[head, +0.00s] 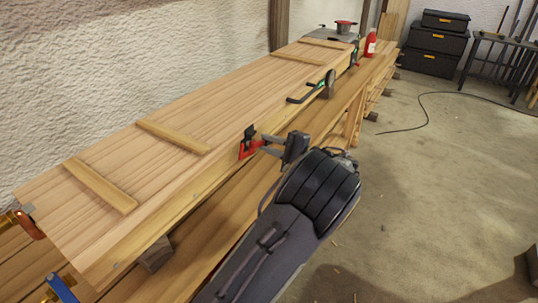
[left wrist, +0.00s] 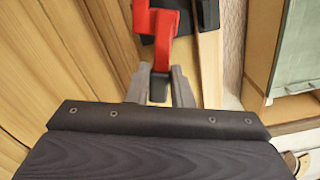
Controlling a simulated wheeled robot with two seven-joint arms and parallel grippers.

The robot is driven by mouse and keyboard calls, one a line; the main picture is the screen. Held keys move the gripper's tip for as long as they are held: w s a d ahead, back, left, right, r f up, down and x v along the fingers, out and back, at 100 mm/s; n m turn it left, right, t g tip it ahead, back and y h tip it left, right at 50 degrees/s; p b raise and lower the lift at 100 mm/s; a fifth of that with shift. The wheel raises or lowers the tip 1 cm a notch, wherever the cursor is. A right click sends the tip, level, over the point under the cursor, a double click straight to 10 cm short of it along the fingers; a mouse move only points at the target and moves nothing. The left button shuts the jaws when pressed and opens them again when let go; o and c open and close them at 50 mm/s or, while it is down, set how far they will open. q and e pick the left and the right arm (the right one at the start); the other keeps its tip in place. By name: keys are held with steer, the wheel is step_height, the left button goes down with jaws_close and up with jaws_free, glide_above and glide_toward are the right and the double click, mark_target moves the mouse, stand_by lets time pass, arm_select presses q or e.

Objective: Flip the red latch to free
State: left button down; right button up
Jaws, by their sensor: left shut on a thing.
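The red latch (head: 247,150) sits on the front edge of a long wooden panel (head: 190,110), under a black bracket (head: 249,132). My left gripper (head: 262,143) is at the latch, coming from the front right. In the left wrist view the red latch (left wrist: 163,42) reaches down between the fingers, and the left gripper (left wrist: 160,82) is shut on its lower end. The black mount (left wrist: 204,14) shows behind the latch there. My right gripper is in neither view.
A black handle (head: 304,94) sticks out from the panel's front edge farther along. A red bottle (head: 370,43) stands near the far end.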

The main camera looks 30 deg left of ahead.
arm_select(q)
steer(key=shift+r+n+b, duration=0.3)
steer(key=shift+n+b, duration=0.3)
steer(key=shift+n, duration=0.4)
steer(key=shift+w+r, duration=0.1)
steer(key=c, duration=1.3)
jaws_free()
steer(key=shift+s+d, duration=0.2)
steer(key=shift+d, duration=1.75)
steer(key=shift+s+d, duration=0.15)
steer(key=shift+d, duration=1.8)
